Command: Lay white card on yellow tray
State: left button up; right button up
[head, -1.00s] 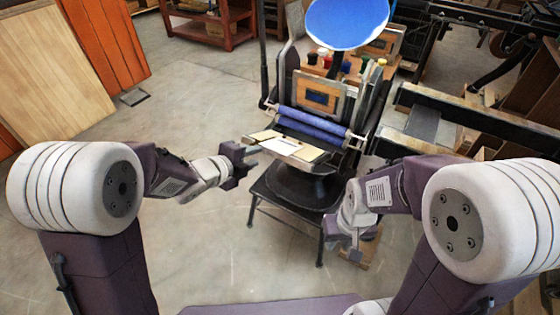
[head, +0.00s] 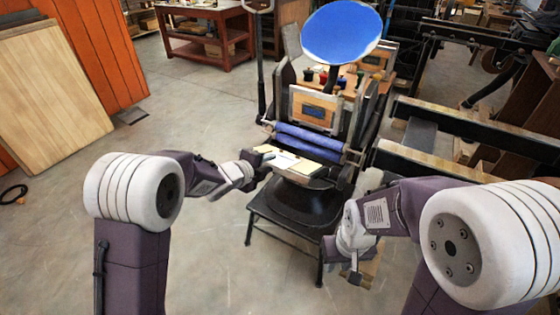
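A small feed board below the blue rollers of the hand press carries a white card (head: 284,160) on its left part. A pale yellow piece, likely the yellow tray (head: 306,168), lies to its right. My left gripper (head: 267,157) is at the left end of the board, close to the white card; its fingers are too small to tell whether they touch or grip the card. My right gripper (head: 354,272) hangs low, right of the press's stand, away from the board; its finger opening is unclear.
The press has blue rollers (head: 310,142) and a blue ink disc (head: 342,30) above the board. A black stand (head: 283,217) is underneath. Dark machine rails (head: 470,125) stand to the right. The floor on the left is open.

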pick_arm(q)
grip_shut()
jog(key=shift+v, duration=1.55)
jog(key=r+p, duration=0.1)
jog(key=s+a+r+p, duration=0.1)
jog(key=r, duration=0.1)
jog(key=s+r+p, duration=0.1)
jog(key=shift+s+a+r+p, duration=0.1)
jog(key=shift+a+r+p, duration=0.1)
jog(key=shift+a+p, duration=0.1)
